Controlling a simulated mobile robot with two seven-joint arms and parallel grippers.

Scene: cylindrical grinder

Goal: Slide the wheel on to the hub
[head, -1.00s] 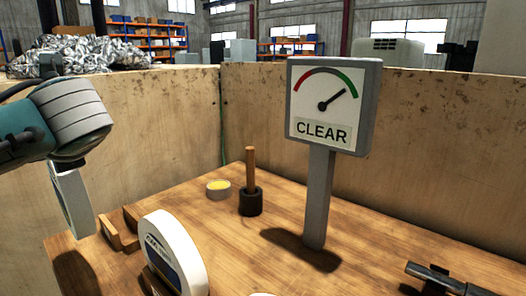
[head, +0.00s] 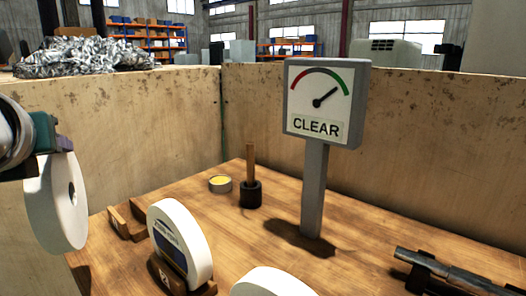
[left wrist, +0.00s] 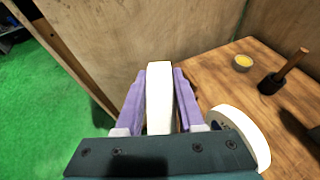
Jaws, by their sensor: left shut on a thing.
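My left gripper (head: 62,146) is at the left edge of the head view, shut on a white wheel (head: 52,205) with a small central hole. The wheel hangs below the gripper, its face partly turned to the head camera. In the left wrist view the wheel (left wrist: 159,95) shows edge-on between the two purple fingers (left wrist: 159,75). A dark metal shaft (head: 445,272) lies at the lower right of the head view, partly cut off; I cannot tell whether it is the hub. My right gripper is not in view.
A second white wheel with a blue label (head: 186,238) stands in a wooden rack; another (head: 268,283) is cut off in front. An empty wooden rack (head: 125,220), yellow-topped tin (head: 220,184), wooden-handled tool (head: 250,180) and CLEAR gauge (head: 315,125) stand on the bench. Plywood walls (head: 420,200) bound it.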

